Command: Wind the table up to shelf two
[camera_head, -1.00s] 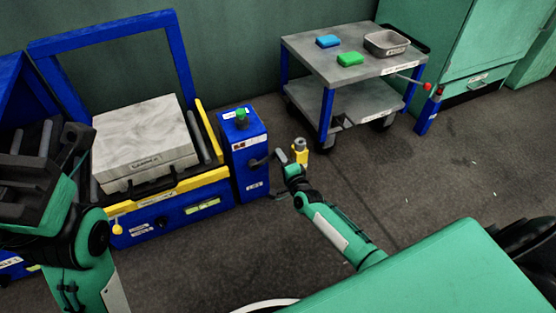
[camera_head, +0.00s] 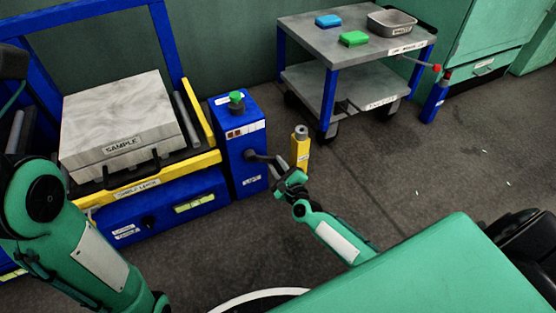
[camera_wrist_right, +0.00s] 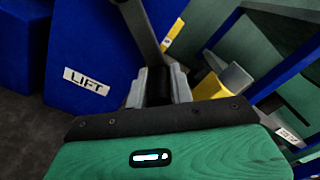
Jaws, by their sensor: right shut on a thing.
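The lift table is a blue frame with a yellow front rail (camera_head: 150,185) and carries a grey marbled block labelled SAMPLE (camera_head: 118,125). At its right stands a blue box labelled LIFT (camera_head: 243,150), with a green button (camera_head: 236,97) on top and a dark crank (camera_head: 262,157) on its side. The LIFT label (camera_wrist_right: 87,82) also shows in the right wrist view. My right gripper (camera_head: 284,178) is shut on the crank's handle; its fingers (camera_wrist_right: 158,88) close around the dark handle in the wrist view. My left arm (camera_head: 75,240) reaches in from the left; its fingertips are out of view.
A yellow post (camera_head: 300,150) stands just behind my right gripper. A grey cart (camera_head: 350,45) holds a blue block (camera_head: 328,21), a green block (camera_head: 354,39) and a metal tray (camera_head: 391,24). A blue post (camera_head: 434,100) stands right of it. Floor between is clear.

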